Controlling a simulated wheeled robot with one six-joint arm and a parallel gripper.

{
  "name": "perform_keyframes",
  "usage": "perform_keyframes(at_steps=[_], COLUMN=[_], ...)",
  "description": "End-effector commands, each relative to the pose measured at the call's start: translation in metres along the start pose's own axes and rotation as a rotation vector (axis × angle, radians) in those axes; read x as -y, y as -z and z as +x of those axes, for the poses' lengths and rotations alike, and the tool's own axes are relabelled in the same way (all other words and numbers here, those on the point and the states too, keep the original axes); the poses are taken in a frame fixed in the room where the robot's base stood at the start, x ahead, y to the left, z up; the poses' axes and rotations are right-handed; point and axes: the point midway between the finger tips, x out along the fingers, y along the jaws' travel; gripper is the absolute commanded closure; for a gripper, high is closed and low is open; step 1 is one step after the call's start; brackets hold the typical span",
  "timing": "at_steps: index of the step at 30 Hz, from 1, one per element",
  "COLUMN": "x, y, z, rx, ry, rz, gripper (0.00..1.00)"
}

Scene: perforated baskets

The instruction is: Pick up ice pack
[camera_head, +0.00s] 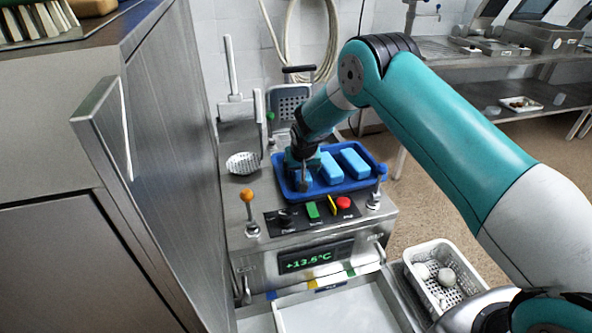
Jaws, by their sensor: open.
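Light blue blocks, which look like ice packs, lie in a dark blue tray (312,194) on top of the steel machine. One ice pack (331,168) is near the tray's middle and another ice pack (355,163) is to its right. My gripper (302,180) points down over the left part of the tray, left of the middle ice pack. It is open. My wrist and the gripper hide the tray's left side, so I cannot tell whether anything lies between the fingers.
An orange-topped knob (247,196) and a blue-topped knob (381,170) stand at the machine's front corners. A perforated scoop (243,163) lies left of the tray. A white perforated basket (440,285) holds round white items. A steel cabinet (165,130) rises at left.

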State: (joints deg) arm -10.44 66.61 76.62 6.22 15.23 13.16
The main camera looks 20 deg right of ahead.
Motion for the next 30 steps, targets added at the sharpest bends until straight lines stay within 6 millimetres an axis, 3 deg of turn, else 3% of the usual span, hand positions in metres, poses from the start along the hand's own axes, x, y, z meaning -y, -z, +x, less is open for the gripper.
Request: perform_keyframes(at_steps=[9,17,18,30], x=[-0.0002,-0.0002,-0.0001,0.0002], y=[-0.0003,-0.0002,0.0004,0.0050], z=[0.0075,0.0072,0.0068,-0.0021], rx=[0.000,0.000,-0.001,-0.004], ry=[0.000,0.000,0.001,0.001], rz=[0.000,0.000,0.000,0.000], gripper=[0.17,0.74,0.78,0.78])
